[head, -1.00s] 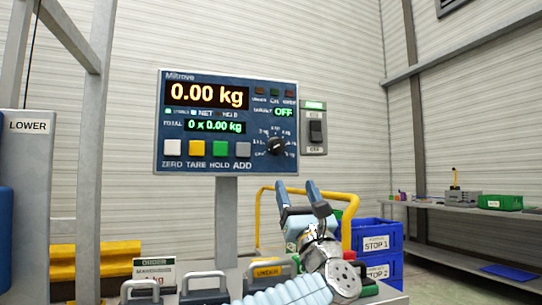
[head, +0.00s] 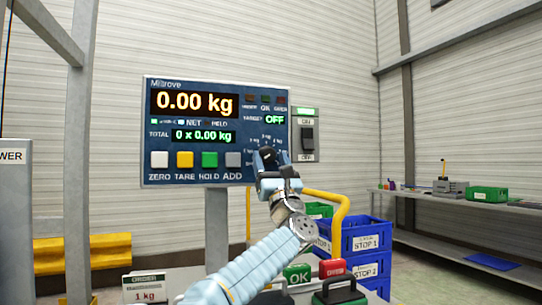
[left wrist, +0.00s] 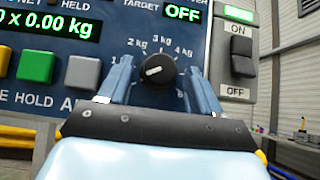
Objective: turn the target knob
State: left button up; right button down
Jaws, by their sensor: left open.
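The target knob (left wrist: 155,70) is a round black dial with a white pointer on the blue scale panel (left wrist: 92,58). Its pointer aims left, slightly below level, and marks such as 2 kg, 3 kg and 4 kg are printed around it. My left gripper (left wrist: 160,75) is open, with one blue finger on each side of the knob; I cannot tell if either finger touches it. In the head view the left gripper (head: 271,160) covers much of the knob. The target display (head: 274,120) reads OFF. My right gripper is not in view.
An ON/OFF switch (head: 307,139) sits just right of the panel. ZERO, TARE (head: 185,160), HOLD and ADD buttons line its lower edge. Below are green OK (head: 298,274) and red (head: 332,268) blocks, a yellow rail (head: 340,215) and blue STOP bins (head: 366,240).

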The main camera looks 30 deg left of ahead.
pick_arm(q)
jog(key=shift+c, duration=0.5)
jog(key=c, duration=0.9)
jog(key=shift+c, duration=0.2)
jog(key=shift+s+m+t+h, duration=0.1)
jog(key=shift+m+t+h, duration=0.2)
